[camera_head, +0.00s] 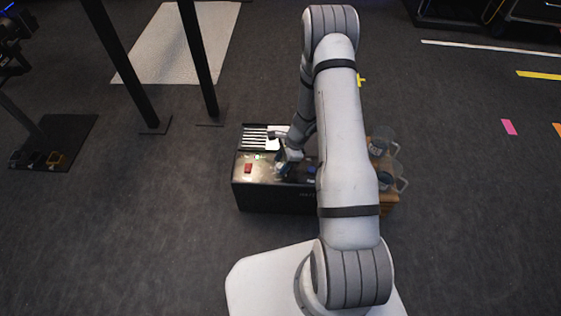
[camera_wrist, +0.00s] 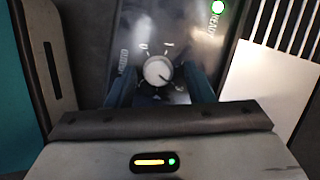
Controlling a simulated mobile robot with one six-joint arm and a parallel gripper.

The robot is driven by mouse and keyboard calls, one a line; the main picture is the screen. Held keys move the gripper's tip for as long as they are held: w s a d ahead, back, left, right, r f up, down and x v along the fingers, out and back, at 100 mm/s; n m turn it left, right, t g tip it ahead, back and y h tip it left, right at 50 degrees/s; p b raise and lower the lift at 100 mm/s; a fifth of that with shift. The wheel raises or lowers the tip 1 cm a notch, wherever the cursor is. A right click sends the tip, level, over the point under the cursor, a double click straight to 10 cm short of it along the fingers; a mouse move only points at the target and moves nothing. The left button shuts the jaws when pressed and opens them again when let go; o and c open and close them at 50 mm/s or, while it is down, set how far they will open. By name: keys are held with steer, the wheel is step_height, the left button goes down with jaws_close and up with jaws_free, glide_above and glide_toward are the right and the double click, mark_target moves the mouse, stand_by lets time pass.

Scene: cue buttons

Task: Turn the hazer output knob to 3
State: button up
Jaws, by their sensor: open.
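The hazer is a dark box (camera_head: 270,200) on the floor in the head view, partly hidden by my arm. In the wrist view its output knob (camera_wrist: 158,70) is round and pale, with a dark pointer mark that seems to aim lower right. A "0" and tick marks surround it; the other marks are too blurred to read. My gripper (camera_wrist: 161,88) is open, its two blue-dark fingers on either side of the knob's lower part. Whether they touch it I cannot tell. In the head view my gripper (camera_head: 287,165) hangs over the box top and hides the knob.
A green lamp (camera_wrist: 217,7) marked READY is lit on the panel. A red button (camera_head: 248,168) and a white slotted grille (camera_head: 258,138) are on the box top. Two glass mugs (camera_head: 379,147) (camera_head: 386,182) stand on a wooden crate at right. Dark posts (camera_head: 200,60) rise behind left.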

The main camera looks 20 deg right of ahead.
steer(key=p+v, duration=0.3)
steer(key=v, duration=0.4)
steer(key=shift+d+r, duration=0.2)
steer(key=shift+r, duration=0.1)
steer(key=s+a+r+n+p, duration=0.1)
steer(key=r+n+p, duration=0.25)
steer(key=r, duration=0.85)
steer(key=s+a+r+n+h+p, duration=0.15)
steer(key=r+p, duration=0.35)
steer(key=r, duration=0.7)
steer(key=s+a+r+n+y+p, duration=0.1)
steer(key=s+a+r+n+p, duration=0.3)
steer(key=r, duration=0.7)
steer(key=s+d+r+n+t+h+p, duration=0.1)
steer(key=s+r+n+p, duration=0.3)
steer(key=r, duration=1)
steer(key=s+d+r+n+t+h+p, duration=0.1)
steer(key=s+r+n+h+p, duration=0.2)
steer(key=s+r+p, duration=0.7)
step_height(320, 180, up, 5)
steer(key=shift+s+r+n+t+p, duration=0.1)
steer(key=shift+s+n+t+p, duration=0.25)
steer(key=shift+s+n, duration=0.55)
